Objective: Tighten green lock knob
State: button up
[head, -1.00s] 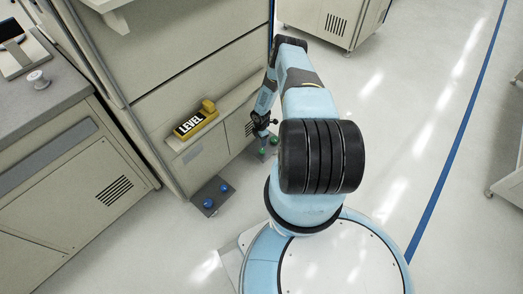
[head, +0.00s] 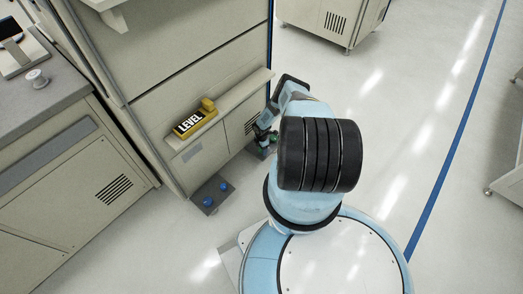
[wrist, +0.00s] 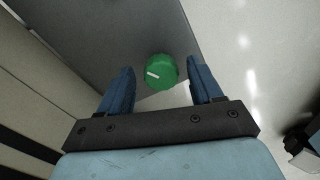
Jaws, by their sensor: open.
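The green lock knob (wrist: 161,72) is round with a ribbed edge and a white mark, on a dark grey plate (wrist: 110,35) in the wrist view. My gripper (wrist: 160,74) is open, with one blue finger on each side of the knob. A gap shows between each finger and the knob, so I see no contact. In the head view my gripper (head: 262,136) is low beside the cabinet, over the plate with green knobs, which my arm partly hides.
A yellow and black LEVEL block (head: 194,122) sits on the cabinet ledge (head: 232,98) close to my arm. Open floor (head: 400,130) lies to the right.

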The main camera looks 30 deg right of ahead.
jog(key=shift+f, duration=0.7)
jog(key=c, duration=1.1)
